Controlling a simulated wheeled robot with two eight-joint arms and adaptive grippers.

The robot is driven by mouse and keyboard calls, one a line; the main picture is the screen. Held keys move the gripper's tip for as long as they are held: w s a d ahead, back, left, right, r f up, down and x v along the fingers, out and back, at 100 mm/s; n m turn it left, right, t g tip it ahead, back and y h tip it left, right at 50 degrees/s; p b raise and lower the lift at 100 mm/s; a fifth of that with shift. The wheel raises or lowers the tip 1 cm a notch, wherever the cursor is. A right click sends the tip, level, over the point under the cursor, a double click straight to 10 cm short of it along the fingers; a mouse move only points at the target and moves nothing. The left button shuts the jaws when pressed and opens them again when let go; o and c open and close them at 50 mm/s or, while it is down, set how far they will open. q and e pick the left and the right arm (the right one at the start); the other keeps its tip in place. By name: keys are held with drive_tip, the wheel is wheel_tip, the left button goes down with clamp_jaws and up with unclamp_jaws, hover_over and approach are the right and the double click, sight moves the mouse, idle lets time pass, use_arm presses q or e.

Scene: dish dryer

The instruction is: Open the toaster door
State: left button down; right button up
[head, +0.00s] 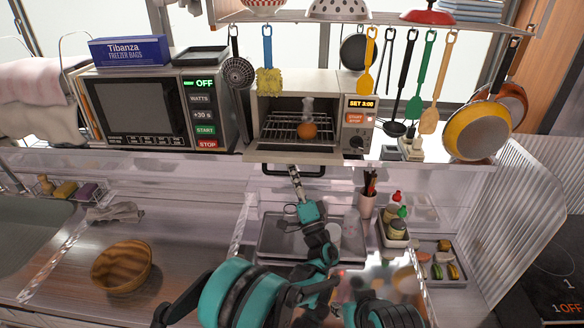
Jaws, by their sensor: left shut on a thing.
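The toaster oven (354,136) stands on the shelf right of the microwave. Its front is open, showing a wire rack (280,127) with a round orange-brown item (308,130) inside. The toaster door (270,158) is folded down, seen nearly edge-on. Its dark handle (315,174) hangs at the front, just past the shelf edge. My left gripper (294,172) reaches up from below and is shut on the handle near its middle. The exact finger contact is small and hard to see. My right gripper is not visible; only part of that arm shows at the bottom.
The microwave (140,110) is close on the left. Utensils, including a yellow spatula (367,75), hang above the toaster. Below are a tray (270,238), a utensil cup (366,205) and bottles (397,229). A wooden bowl (122,268) sits on the left counter.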

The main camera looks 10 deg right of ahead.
use_arm(q)
drive_tip(key=shift+f+n+t+y+b, duration=0.45)
drive_tip(key=shift+f+n+t+y, duration=0.15)
drive_tip(key=shift+f+n+y, duration=0.7)
drive_tip(key=shift+f, duration=0.1)
drive_tip(key=c, duration=1.8)
unclamp_jaws()
drive_tip(key=shift+s, duration=0.15)
drive_tip(key=shift+r, duration=0.25)
